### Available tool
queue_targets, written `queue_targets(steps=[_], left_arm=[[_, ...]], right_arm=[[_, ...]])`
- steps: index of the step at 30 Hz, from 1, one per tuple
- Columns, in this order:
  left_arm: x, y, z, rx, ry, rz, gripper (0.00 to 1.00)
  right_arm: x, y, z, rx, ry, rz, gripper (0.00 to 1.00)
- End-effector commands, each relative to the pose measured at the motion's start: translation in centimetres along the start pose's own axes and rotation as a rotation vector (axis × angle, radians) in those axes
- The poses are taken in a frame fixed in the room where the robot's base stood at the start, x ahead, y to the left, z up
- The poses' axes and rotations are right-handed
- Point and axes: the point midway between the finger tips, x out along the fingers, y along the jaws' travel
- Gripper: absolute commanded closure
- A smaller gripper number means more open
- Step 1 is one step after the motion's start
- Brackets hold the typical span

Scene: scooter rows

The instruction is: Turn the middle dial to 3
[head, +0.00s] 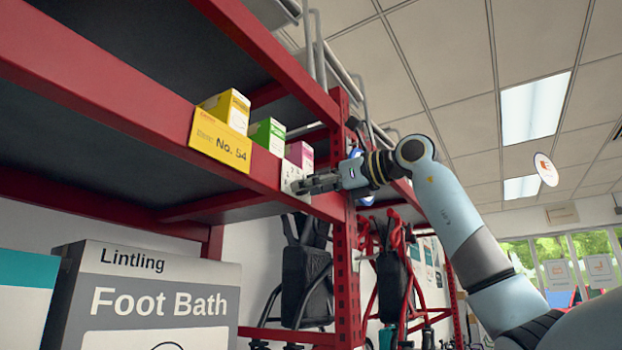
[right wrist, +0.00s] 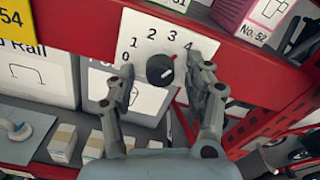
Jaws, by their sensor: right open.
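A white plate (right wrist: 150,38) with printed numbers 0 to 4 is on the red shelf beam. In the head view the right gripper (head: 312,182) reaches the plate from the right. My left gripper is out of view.
The red beam (right wrist: 230,65) carries a yellow No. 54 label (head: 220,142) and small boxes, among them a green-and-white box (head: 268,135). A red upright (head: 346,240) stands near my right arm. A Foot Bath box (head: 150,300) is at lower left.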

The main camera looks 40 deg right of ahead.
Motion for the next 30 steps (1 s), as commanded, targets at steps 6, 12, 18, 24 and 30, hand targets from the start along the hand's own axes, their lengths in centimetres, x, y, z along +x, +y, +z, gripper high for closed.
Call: queue_targets(steps=[6, 12, 18, 24, 30], left_arm=[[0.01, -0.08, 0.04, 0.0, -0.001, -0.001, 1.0], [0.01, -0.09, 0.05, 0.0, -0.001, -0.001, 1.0], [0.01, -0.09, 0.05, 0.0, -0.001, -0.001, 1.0], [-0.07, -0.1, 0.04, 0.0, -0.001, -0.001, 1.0], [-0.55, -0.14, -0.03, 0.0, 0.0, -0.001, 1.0]], right_arm=[[0.09, 0.02, -0.06, 0.0, 0.0, 0.0, 0.47], [0.07, 0.02, -0.05, 0.0, 0.0, 0.0, 0.69], [0.06, 0.03, -0.04, 0.001, 0.0, 0.001, 0.95], [0.06, 0.02, -0.02, -0.007, 0.0, 0.001, 1.0], [0.07, -0.02, 0.04, -0.071, 0.0, 0.0, 1.0]])
